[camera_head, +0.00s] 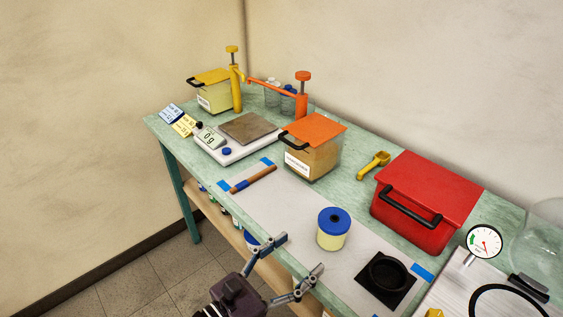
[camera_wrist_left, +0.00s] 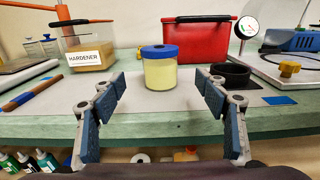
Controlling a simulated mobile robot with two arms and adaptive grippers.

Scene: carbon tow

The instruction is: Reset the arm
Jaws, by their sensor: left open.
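My left gripper (camera_head: 292,264) is in front of the table's near edge in the head view, with its fingers spread and nothing between them. In the left wrist view its two blue-padded fingers (camera_wrist_left: 160,95) stand wide apart. A jar with a blue lid and pale yellow contents (camera_head: 333,230) stands upright on the grey mat, beyond the fingertips and apart from them. It also shows between the fingers in the left wrist view (camera_wrist_left: 160,70). My right gripper is in neither view.
The table (camera_head: 165,140) carries a scale (camera_head: 230,140), an orange-lidded hardener container (camera_head: 312,150), a red box (camera_head: 420,205), a black square holder (camera_head: 385,280), a brown-and-blue stick (camera_head: 253,179), a yellow scoop (camera_head: 374,165) and a gauge (camera_head: 484,242). Bottles stand on a lower shelf.

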